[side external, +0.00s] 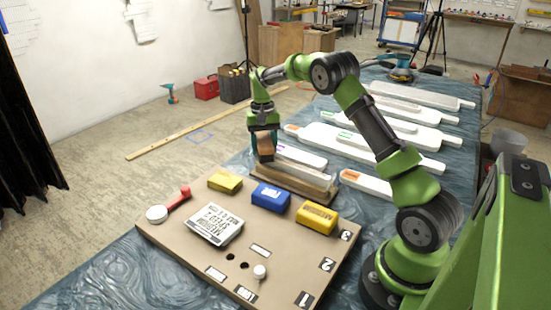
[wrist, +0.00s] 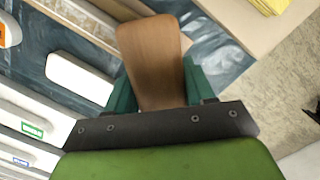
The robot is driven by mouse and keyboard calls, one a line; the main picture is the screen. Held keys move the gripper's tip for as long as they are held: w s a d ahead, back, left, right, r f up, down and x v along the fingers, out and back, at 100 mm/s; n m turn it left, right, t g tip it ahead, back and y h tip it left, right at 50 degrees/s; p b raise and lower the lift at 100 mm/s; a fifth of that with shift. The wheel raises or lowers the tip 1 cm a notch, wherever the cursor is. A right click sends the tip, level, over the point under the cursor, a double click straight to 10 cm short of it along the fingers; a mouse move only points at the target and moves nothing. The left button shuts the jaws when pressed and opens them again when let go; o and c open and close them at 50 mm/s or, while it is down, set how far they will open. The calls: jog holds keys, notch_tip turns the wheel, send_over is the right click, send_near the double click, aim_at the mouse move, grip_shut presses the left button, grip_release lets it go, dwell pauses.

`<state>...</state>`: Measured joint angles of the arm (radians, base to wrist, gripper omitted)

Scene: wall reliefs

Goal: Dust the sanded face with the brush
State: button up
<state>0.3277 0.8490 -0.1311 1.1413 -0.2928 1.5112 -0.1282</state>
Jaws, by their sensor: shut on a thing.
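My gripper (side external: 266,146) points down over the left end of a pale grey-white bar-like piece (side external: 304,177) that lies on a brown wooden base (side external: 292,190). Its teal fingers are shut on a brown wooden body with a rounded end, which I take to be the brush (side external: 266,154). In the wrist view the brush (wrist: 150,55) fills the space between the fingers of my gripper (wrist: 157,85). Its bristles are not clear in either view. I cannot tell whether it touches the pale piece or which face is sanded.
A tan board (side external: 185,248) in front carries a yellow block (side external: 225,182), a blue block (side external: 271,198), an orange-yellow block (side external: 317,217), a printed white box (side external: 214,224) and a red-handled tool (side external: 177,200). Several long white panels (side external: 365,145) lie behind on the blue-covered table.

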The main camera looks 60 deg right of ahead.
aim_at(328, 178)
jog(key=shift+s, duration=10.75)
notch_tip(328, 178, up, 8)
jog(key=shift+w+r, duration=0.1)
